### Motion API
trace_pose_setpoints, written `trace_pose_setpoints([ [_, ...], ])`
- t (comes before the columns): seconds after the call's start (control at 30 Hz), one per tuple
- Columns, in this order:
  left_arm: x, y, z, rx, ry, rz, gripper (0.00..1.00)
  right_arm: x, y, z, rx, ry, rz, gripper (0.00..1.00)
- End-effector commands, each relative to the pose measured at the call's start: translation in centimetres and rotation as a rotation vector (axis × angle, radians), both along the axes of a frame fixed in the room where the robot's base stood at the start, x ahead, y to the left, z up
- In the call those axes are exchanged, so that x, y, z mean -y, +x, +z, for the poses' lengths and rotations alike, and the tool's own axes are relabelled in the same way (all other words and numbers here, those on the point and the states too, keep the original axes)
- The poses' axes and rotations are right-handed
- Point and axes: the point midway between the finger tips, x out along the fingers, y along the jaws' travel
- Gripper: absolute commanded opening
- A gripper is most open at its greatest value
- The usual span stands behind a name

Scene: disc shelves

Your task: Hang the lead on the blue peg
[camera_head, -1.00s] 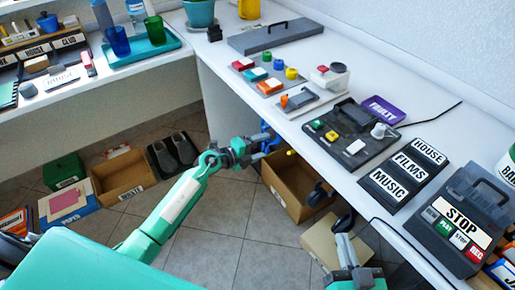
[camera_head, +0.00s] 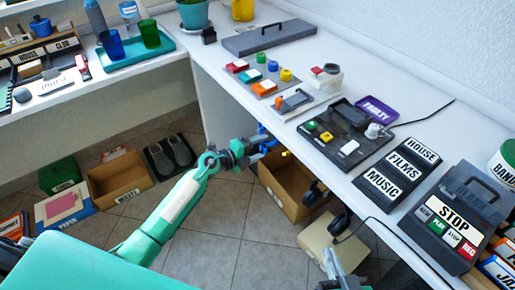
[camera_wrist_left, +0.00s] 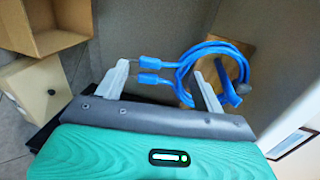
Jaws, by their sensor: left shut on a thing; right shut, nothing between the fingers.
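The blue lead (camera_wrist_left: 207,48) is a looped cable with plug ends at the left of the loop in the left wrist view. My left gripper (camera_wrist_left: 163,85) is shut on it, with the loop spreading toward the right finger. A blue piece, seemingly the peg (camera_wrist_left: 229,92), stands on a wooden-coloured plate (camera_wrist_left: 236,52) just beyond the right finger. I cannot tell whether the lead touches it. In the head view my left gripper (camera_head: 262,150) is beside the desk's front side, with a bit of blue (camera_head: 264,134) behind it. My right gripper (camera_head: 331,264) is shut and empty at the bottom.
The white desk (camera_head: 300,125) overhangs to the right of my left gripper. Below are an open cardboard box (camera_head: 283,200), a closed box (camera_head: 318,238) and black headphones (camera_head: 338,222). Another open carton (camera_head: 118,182) stands on the left. The tiled floor between is clear.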

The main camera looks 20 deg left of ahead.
Motion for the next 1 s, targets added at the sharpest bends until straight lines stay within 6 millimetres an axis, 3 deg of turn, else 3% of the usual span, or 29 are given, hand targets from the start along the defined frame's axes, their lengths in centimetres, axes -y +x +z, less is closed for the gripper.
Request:
trace_pose_setpoints([
  [0.4, -0.01, 0.01, 0.02, 0.000, 0.000, 0.000, 0.46, -0.02, 0.10, 0.22, 0.006, 0.002, 0.000, 0.00],
  [0.43, -0.01, 0.01, 0.02, 0.000, 0.000, 0.000, 0.74, -0.01, 0.11, 0.23, 0.006, 0.002, 0.000, 0.00],
  [0.53, -0.01, 0.00, 0.02, 0.000, 0.000, 0.000, 0.93, -0.01, 0.11, 0.24, 0.006, 0.002, 0.000, 0.00],
  [0.57, -0.01, 0.00, 0.02, 0.000, 0.000, 0.000, 0.95, -0.02, 0.12, 0.24, 0.006, 0.002, 0.000, 0.00],
  [1.0, -0.77, -0.91, 0.25, -0.002, 0.001, 0.001, 0.95, 0.11, -0.09, -0.08, -0.033, -0.019, 0.008, 0.00],
])
